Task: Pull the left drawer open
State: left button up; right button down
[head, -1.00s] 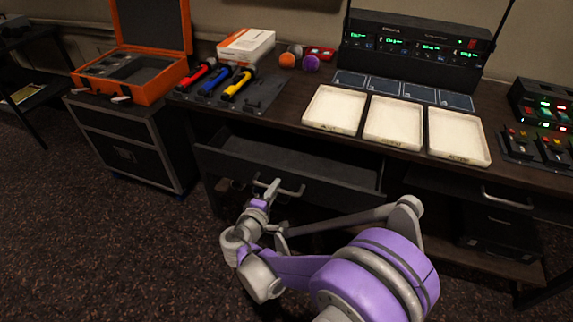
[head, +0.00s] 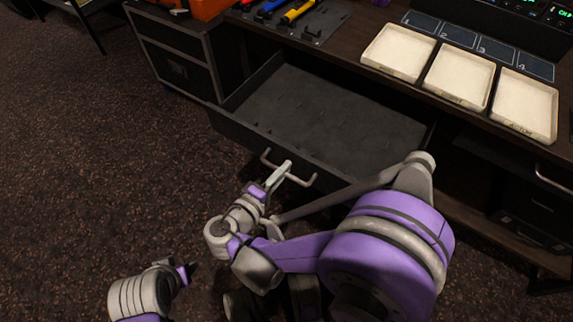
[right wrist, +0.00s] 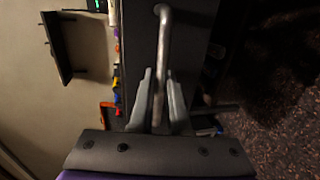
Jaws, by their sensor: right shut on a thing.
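The left drawer (head: 330,118) stands pulled well out from under the desk in the head view, and its dark grey inside shows empty. Its front bears a metal bar handle (head: 302,181). My right gripper (head: 284,170) is shut on this handle. In the right wrist view the handle (right wrist: 164,40) runs down between the two fingers of my right gripper (right wrist: 160,95). My left gripper (head: 188,272) is at the lower left of the head view, away from the drawer; its jaws are too small and dark to read.
Three cream trays (head: 399,51) stand on the desk behind the drawer. A tool mat (head: 318,25) with coloured tools lies at the back. A black cabinet (head: 178,60) stands left of the drawer. The carpet at left is clear.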

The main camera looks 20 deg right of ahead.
jog(key=c, duration=0.9)
grip_release()
